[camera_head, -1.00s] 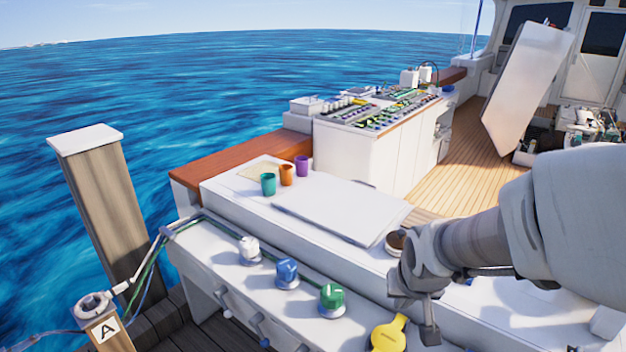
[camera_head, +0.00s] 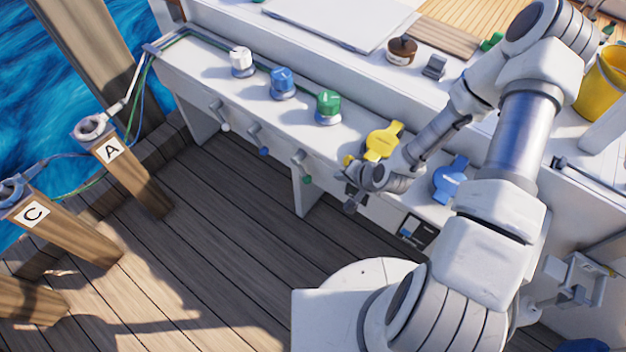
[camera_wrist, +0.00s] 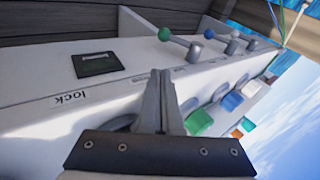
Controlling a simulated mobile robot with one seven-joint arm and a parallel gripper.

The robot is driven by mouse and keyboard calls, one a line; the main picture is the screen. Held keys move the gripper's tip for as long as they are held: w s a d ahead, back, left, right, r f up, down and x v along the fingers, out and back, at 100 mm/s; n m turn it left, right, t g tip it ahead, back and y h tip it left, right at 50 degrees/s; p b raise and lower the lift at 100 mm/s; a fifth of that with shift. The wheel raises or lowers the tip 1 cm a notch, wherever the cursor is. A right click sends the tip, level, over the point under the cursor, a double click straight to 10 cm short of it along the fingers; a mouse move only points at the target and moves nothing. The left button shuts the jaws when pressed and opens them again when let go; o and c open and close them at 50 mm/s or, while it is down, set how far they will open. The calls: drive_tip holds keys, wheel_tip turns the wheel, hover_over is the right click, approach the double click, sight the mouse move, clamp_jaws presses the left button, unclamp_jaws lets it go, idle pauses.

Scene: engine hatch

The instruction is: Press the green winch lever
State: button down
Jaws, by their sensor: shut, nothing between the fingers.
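The green winch lever (camera_head: 304,168) sticks out from the white side panel below the green winch (camera_head: 327,106), with a green ball at its tip. In the wrist view the lever's green ball (camera_wrist: 164,34) is at the top, beyond my fingertips, and the green winch (camera_wrist: 199,122) is to the right. My gripper (camera_head: 353,202) is shut and empty, to the right of the lever and apart from it. It also shows in the wrist view (camera_wrist: 161,78), pointing along the panel.
Blue (camera_head: 260,140) and white (camera_head: 221,116) levers stand left of the green one, below blue and white winches. The dock planks (camera_head: 230,240) below are clear.

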sight(309, 180)
drive_tip(key=shift+s+a+f+m+t+y, duration=0.2)
drive_tip(key=shift+a+f+m, duration=0.25)
drive_tip(key=shift+f, duration=0.25)
drive_tip(key=shift+s+a+f+m+t+y, duration=0.1)
drive_tip(key=shift+s+a+f+m+t, duration=0.2)
drive_tip(key=shift+a+f, duration=0.35)
drive_tip(key=shift+w+d+f, duration=0.1)
drive_tip(key=shift+w, duration=0.1)
drive_tip(key=b+x, duration=0.2)
drive_tip(key=x, duration=1.2)
drive_tip(key=shift+s+f, duration=0.1)
drive_tip(key=shift+s, duration=0.1)
drive_tip(key=shift+f+b, duration=0.15)
drive_tip(key=shift+b, duration=0.4)
